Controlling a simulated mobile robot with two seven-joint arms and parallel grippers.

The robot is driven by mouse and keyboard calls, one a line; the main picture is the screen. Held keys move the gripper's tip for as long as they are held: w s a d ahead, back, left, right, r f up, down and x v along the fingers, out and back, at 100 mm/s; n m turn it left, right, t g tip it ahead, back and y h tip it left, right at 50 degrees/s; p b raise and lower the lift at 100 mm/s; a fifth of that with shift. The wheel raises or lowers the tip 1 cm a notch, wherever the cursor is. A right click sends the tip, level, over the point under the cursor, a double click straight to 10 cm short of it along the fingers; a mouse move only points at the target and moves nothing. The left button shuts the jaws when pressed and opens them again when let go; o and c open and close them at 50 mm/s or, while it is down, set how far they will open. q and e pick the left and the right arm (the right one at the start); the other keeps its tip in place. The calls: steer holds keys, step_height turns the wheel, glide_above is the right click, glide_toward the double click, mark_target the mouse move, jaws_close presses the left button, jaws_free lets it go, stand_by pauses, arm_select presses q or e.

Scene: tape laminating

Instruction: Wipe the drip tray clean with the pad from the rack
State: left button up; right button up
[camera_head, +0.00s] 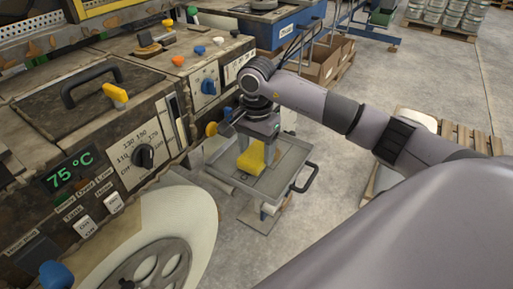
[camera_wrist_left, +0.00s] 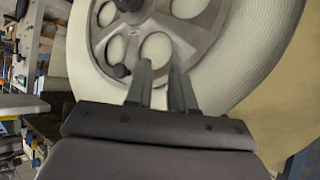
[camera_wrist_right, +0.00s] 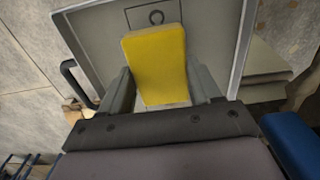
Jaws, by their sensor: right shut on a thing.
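My right gripper (camera_head: 258,143) is shut on a yellow pad (camera_head: 252,158). In the right wrist view the pad (camera_wrist_right: 157,62) sits upright between the two fingers (camera_wrist_right: 163,90). The grey drip tray (camera_head: 290,162) lies beneath it, a shallow rimmed tray with a dark handle. In the right wrist view the tray (camera_wrist_right: 213,35) spreads behind the pad, with a ring-shaped mark near its middle. I cannot tell whether the pad touches the tray floor. My left gripper (camera_wrist_left: 160,72) shows only in the left wrist view, partly open and empty, in front of a spoked wheel.
The machine's control panel (camera_head: 125,155), with knobs and a 75 °C display, stands left of the tray. A large pale roll (camera_head: 185,225) on a spoked hub is in front. Cardboard boxes (camera_head: 325,60) stand behind.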

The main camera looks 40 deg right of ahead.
steer(key=shift+f+b, duration=0.6)
steer(key=shift+f, duration=0.25)
